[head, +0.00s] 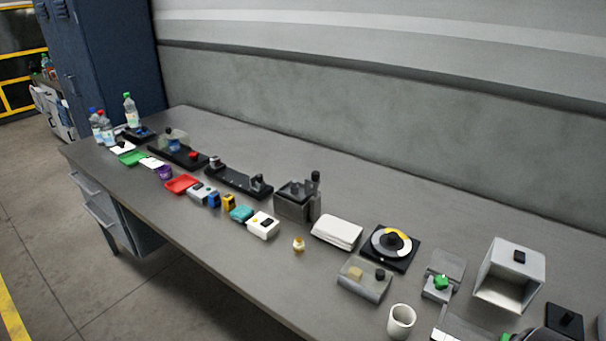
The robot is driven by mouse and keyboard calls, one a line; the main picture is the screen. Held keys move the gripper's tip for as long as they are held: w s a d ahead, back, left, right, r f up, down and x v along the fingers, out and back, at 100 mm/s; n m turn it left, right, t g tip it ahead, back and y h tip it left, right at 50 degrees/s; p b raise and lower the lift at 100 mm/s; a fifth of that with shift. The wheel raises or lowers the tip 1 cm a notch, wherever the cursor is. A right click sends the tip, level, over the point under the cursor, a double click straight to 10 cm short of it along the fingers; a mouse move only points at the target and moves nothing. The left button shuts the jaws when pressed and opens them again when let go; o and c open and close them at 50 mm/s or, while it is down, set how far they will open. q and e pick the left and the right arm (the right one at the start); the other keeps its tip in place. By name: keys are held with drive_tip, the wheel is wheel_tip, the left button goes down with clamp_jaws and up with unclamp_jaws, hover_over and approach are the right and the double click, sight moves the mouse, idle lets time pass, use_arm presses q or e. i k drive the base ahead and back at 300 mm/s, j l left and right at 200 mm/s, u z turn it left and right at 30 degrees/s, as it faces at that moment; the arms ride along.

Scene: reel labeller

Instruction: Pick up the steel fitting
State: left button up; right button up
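I cannot pick out the steel fitting with certainty in the head view. A small upright piece with a pale top and yellowish base (298,244) stands alone near the bench's front edge; its material is too small to tell. A long black fixture (238,181) carries small grey metallic parts at both ends, too small to identify. Neither of my grippers is recognisable in view.
The long grey bench (262,279) is crowded along its middle. The back strip is clear.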

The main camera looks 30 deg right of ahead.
sight(294, 188)
drive_tip(key=i+j, duration=0.2)
drive_tip(key=i, duration=0.2)
drive_tip(key=i+j+z, duration=0.1)
drive_tip(key=i, duration=0.3)
drive_tip(key=i+j, duration=0.3)
drive_tip(key=i+z, duration=0.05)
drive_tip(key=i, duration=0.05)
